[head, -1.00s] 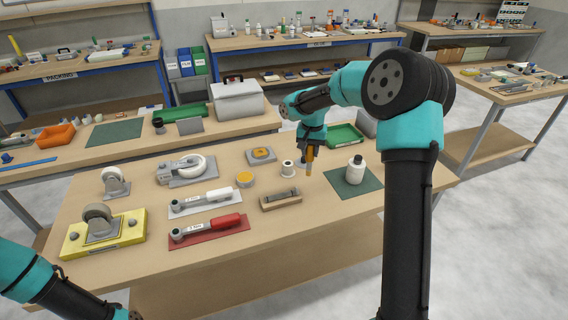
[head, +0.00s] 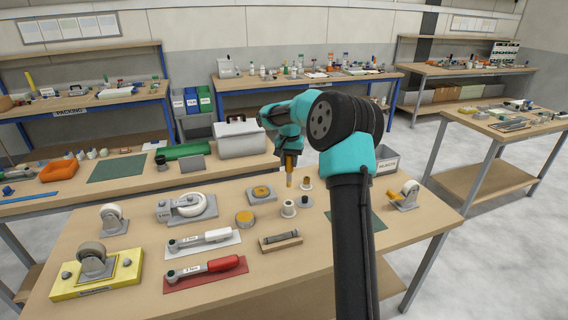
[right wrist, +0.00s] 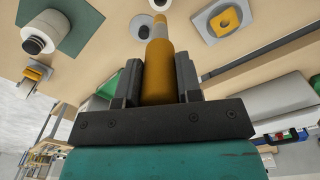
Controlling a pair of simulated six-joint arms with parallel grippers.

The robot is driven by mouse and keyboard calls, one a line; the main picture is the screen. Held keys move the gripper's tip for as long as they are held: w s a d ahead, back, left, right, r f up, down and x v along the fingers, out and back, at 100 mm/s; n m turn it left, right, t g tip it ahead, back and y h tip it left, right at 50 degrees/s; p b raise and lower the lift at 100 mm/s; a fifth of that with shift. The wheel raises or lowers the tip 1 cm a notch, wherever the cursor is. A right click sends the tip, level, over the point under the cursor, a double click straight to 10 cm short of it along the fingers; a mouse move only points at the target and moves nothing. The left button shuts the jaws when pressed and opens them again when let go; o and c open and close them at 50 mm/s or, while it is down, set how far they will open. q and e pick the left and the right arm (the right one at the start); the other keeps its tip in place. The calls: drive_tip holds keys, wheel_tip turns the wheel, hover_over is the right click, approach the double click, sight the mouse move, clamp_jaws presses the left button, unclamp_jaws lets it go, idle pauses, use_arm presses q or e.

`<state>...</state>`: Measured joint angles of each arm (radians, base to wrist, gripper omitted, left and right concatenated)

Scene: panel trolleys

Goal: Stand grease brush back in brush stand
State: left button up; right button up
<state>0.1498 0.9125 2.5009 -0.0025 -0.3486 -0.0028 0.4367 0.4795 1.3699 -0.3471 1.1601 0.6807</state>
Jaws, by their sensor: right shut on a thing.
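My right gripper (head: 290,152) is shut on the grease brush (head: 290,166), which hangs upright with its pale tip down, above the bench. In the right wrist view the brush's orange handle (right wrist: 158,75) sits between the two dark fingers (right wrist: 158,85). A low dark grey round piece (head: 307,202), which looks like the brush stand, is on the bench below and slightly right of the brush. My left gripper is out of view.
A white spool (head: 288,208) stands close beside the grey piece. An orange-topped plate (head: 262,194), a yellow round tin (head: 245,217) and a wooden block (head: 281,241) are nearby. A white bottle (right wrist: 45,30) stands on a green mat (right wrist: 75,20). My right arm hides part of the bench.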

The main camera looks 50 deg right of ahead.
sight(289, 186)
drive_tip(key=shift+f, duration=0.1)
drive_tip(key=shift+f, duration=3.4)
drive_tip(key=shift+f, duration=3.05)
drive_tip(key=o, duration=1)
wheel_tip(289, 186, up, 17)
drive_tip(key=shift+a+r, duration=0.1)
drive_tip(key=shift+r, duration=0.1)
